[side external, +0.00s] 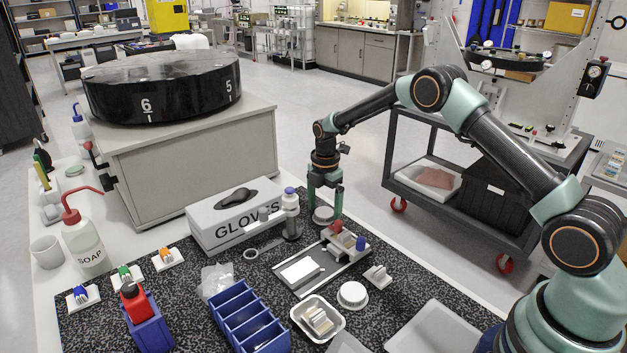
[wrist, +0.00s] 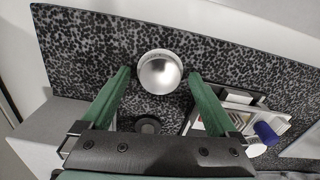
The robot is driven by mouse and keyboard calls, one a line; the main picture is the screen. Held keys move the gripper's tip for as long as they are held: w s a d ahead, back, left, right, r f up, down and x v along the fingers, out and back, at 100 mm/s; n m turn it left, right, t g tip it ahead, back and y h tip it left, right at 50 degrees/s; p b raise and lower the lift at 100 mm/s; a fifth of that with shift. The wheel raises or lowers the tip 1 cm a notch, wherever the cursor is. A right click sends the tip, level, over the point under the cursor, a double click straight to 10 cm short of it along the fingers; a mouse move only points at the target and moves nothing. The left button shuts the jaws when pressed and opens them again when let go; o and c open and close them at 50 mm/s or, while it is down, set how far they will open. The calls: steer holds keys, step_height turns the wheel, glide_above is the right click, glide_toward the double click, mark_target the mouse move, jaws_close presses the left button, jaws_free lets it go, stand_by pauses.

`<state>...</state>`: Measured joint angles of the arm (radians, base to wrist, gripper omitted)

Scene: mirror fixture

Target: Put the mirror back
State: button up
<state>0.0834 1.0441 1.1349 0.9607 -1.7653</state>
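A round, shiny silver piece, which looks like the mirror (wrist: 160,72), lies on the speckled mat in the wrist view. It also shows as a grey disc in the side view (side external: 323,215). My gripper (wrist: 159,74) is open, with its green fingers on either side of the silver piece and a small gap at each side. In the side view my gripper (side external: 325,205) points down just over the disc. A fixture (side external: 337,245) with a rail, a reddish-brown block and a blue knob stands just in front of it. The fixture shows at the right in the wrist view (wrist: 240,115).
A post stand (side external: 291,215) and a gloves box (side external: 236,218) stand close to the left of my gripper. A white round cap (side external: 352,294), a white tray (side external: 318,318) and blue bins (side external: 248,318) lie nearer the camera. A dark disc (wrist: 148,125) lies between my fingers' bases in the wrist view.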

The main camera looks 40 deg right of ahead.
mark_target(324, 212)
steer(key=s+a+r+m+t, duration=0.1)
steer(key=s+r+m, duration=0.1)
steer(key=r, duration=0.8)
steer(key=s+r+m, duration=0.3)
steer(key=r, duration=0.8)
steer(key=s+a+r+m+t, duration=0.1)
steer(key=s+m+t, duration=0.1)
steer(key=s+m, duration=0.5)
steer(key=s+a+r+m+t, duration=0.2)
steer(key=s+m, duration=0.5)
steer(key=s, duration=0.6)
steer(key=shift+a+r+t, duration=0.15)
steer(key=shift+a+t, duration=0.1)
steer(key=shift+t, duration=0.05)
